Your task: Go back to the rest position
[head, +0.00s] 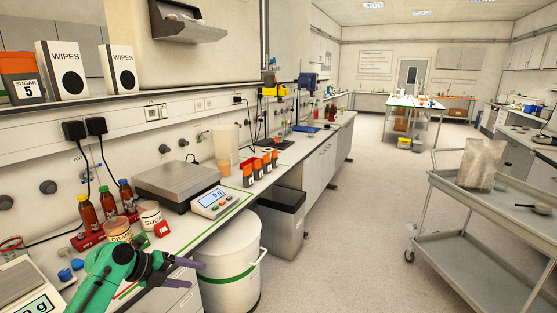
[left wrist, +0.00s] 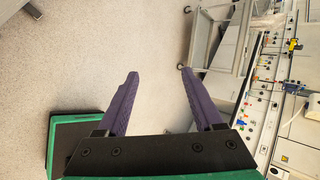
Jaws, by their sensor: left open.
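My left gripper (head: 203,279) reaches in at the bottom left of the head view, in front of the bench edge. Its two purple fingers are spread, with nothing between them. My right gripper is in neither view.
A white bin (head: 228,275) stands just right of the gripper, below the bench edge. A scale (head: 178,182), a red rack with bottles (head: 90,238) and another scale (head: 18,285) are on the bench. A grey trolley (head: 470,255) stands right; open floor (head: 365,230) lies between.

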